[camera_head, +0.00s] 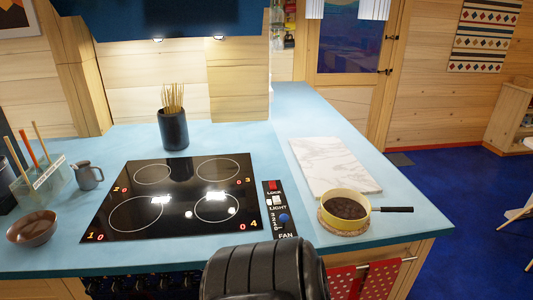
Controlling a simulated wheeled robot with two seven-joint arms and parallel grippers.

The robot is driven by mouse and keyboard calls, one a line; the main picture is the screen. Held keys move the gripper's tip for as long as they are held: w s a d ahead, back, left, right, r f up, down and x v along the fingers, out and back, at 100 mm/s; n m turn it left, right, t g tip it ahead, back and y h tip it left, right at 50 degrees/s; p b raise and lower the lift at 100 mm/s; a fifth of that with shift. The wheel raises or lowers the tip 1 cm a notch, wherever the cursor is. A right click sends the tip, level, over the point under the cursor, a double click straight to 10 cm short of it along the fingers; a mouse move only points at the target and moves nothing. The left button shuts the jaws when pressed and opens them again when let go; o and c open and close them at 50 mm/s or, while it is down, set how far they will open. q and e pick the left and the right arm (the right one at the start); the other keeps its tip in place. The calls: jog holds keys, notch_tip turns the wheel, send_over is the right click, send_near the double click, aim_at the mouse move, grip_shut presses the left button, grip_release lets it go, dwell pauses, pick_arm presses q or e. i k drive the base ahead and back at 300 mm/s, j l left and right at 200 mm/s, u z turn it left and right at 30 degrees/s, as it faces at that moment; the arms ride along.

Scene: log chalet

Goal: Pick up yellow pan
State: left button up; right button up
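A yellow pan (345,205) with a black handle (392,209) sits on a round woven trivet (343,225) near the front right of the blue counter. Its handle points right, toward the counter's right edge. The inside of the pan looks dark brown. A black ribbed part of my own body shows at the bottom centre, below the pan and to its left. Neither gripper's fingers show in the head view.
A white marble board (334,164) lies just behind the pan. A black cooktop (172,196) and a control panel (279,208) are to its left. A mug (88,175), bowl (32,228) and utensil holder (173,130) stand farther left. A red towel (372,281) hangs below the counter edge.

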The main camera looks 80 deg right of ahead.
aim_at(345, 209)
jog(key=z, duration=3.4)
